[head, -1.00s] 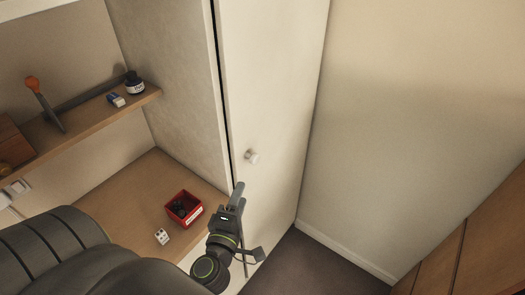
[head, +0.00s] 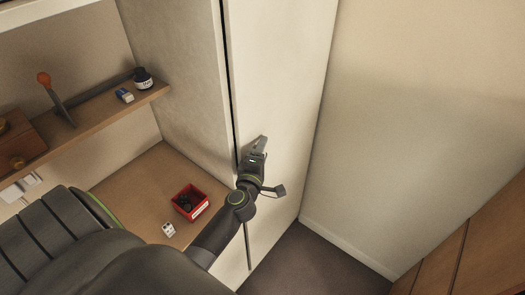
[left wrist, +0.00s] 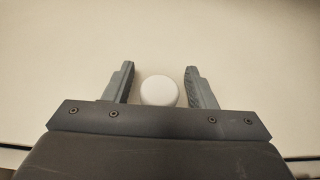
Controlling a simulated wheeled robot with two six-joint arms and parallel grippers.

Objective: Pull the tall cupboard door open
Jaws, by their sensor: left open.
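The tall cupboard door (head: 285,75) is a pale, narrow panel right of the desk, and it looks shut, with a dark gap along its left edge. My left gripper (head: 259,144) is at the door and hides the knob in the head view. In the left wrist view the round white knob (left wrist: 158,91) lies between the two open fingers of my left gripper (left wrist: 160,84). A gap shows between the knob and each finger. My right gripper is not in view.
A desk top (head: 135,190) to the left holds a red box (head: 190,201) and a white die (head: 168,229). A shelf (head: 90,128) above it carries an ink bottle (head: 142,78) and other small things. A bare wall (head: 420,120) stands on the right, with open floor (head: 310,265) below.

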